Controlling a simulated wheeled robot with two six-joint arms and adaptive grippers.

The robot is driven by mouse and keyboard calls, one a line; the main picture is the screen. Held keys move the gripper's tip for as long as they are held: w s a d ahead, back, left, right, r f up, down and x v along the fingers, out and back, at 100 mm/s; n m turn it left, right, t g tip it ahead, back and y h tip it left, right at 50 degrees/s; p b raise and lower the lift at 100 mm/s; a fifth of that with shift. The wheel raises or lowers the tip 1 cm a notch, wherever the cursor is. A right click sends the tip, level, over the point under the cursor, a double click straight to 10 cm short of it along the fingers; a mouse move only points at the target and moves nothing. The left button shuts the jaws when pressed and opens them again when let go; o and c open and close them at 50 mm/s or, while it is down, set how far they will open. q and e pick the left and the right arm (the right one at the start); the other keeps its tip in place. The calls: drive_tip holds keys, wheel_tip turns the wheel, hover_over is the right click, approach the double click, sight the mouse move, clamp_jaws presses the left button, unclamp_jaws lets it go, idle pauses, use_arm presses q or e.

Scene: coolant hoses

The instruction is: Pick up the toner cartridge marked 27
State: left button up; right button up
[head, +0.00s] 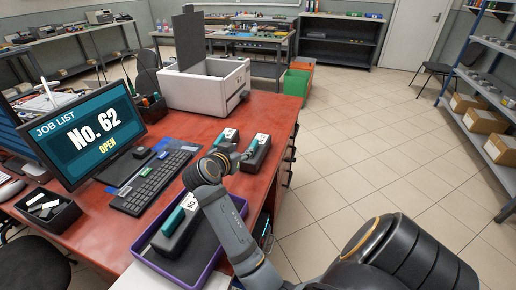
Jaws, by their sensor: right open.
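Dark toner cartridges with teal parts and white labels are on the red desk. One cartridge (222,142) lies behind my right wrist, and another (259,150) lies beside it near the desk's right edge. A third cartridge (176,232) is in the purple-rimmed tray (205,276) at the front. Its label starts with "No"; I cannot read a number on any label. My right gripper (240,156) is open, small in view, close to the cartridge near the right edge. I cannot tell whether it touches it. My right arm hides part of the tray. My left gripper is out of view.
A monitor (90,135) reads "JOB LIST No. 62 OPEN". A keyboard (152,182) and a black box of small items (48,212) are on the desk. A white printer (205,88) with a raised lid stands at the back.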

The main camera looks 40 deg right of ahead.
sight(255, 142)
drive_tip(key=x, duration=0.4)
drive_tip(key=shift+d, duration=0.1)
drive_tip(key=shift+w+d+f, duration=0.1)
drive_tip(key=shift+w+d, duration=0.05)
drive_tip(key=shift+d, duration=0.3)
drive_tip(key=x, duration=0.4)
drive_tip(key=shift+d+p, duration=0.35)
drive_tip(key=shift+d, duration=0.2)
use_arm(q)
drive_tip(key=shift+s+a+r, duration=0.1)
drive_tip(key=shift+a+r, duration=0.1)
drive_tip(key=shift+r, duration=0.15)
use_arm(e)
drive_tip(key=shift+c, duration=0.3)
clamp_jaws()
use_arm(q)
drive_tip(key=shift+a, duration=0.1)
